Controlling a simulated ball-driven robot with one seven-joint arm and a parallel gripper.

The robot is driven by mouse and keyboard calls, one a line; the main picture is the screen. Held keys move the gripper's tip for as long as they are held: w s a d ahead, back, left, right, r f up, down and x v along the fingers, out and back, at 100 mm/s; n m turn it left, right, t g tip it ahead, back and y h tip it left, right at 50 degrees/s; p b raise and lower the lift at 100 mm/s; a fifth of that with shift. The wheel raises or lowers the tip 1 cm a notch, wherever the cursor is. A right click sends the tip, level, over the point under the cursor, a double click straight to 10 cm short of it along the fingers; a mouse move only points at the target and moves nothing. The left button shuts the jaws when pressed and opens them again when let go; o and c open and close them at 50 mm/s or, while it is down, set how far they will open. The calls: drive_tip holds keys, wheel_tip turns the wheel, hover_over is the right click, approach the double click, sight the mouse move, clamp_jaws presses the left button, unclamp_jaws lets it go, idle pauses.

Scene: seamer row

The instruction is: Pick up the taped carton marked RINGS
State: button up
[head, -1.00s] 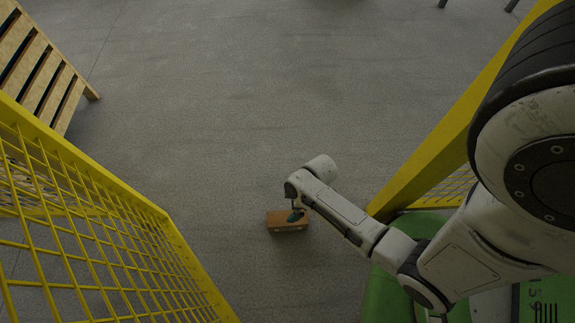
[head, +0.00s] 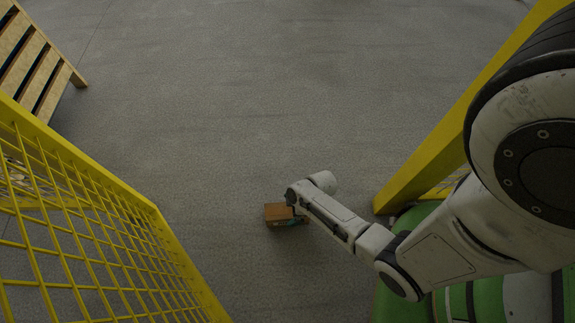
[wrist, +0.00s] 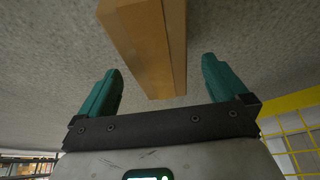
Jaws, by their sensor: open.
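The brown carton (head: 276,212) lies on the grey floor in the lower middle of the head view, partly covered by my wrist at its right side. No marking can be read on it. In the wrist view the carton (wrist: 148,45) stretches from the top edge down toward my gripper, with a lighter strip along one side. My gripper (wrist: 162,78) is open, its two green fingers apart and empty. The carton's near end lies between the lines of the fingers, closer to the right finger in the picture.
A yellow mesh fence (head: 85,215) stands at the left and a yellow post (head: 425,145) at the right. A wooden pallet-like stack (head: 35,65) is at the upper left. The floor (head: 240,110) beyond the carton is clear.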

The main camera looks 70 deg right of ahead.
sight(288, 210)
drive_tip(key=shift+b+x, duration=1.7)
drive_tip(key=shift+x, duration=0.85)
drive_tip(key=shift+w+f, duration=0.1)
drive_tip(key=shift+f, duration=0.15)
drive_tip(key=shift+c, duration=0.5)
drive_tip(key=shift+d, duration=0.1)
drive_tip(key=c, duration=1.5)
drive_tip(key=shift+o, duration=0.2)
drive_tip(key=shift+r, duration=0.15)
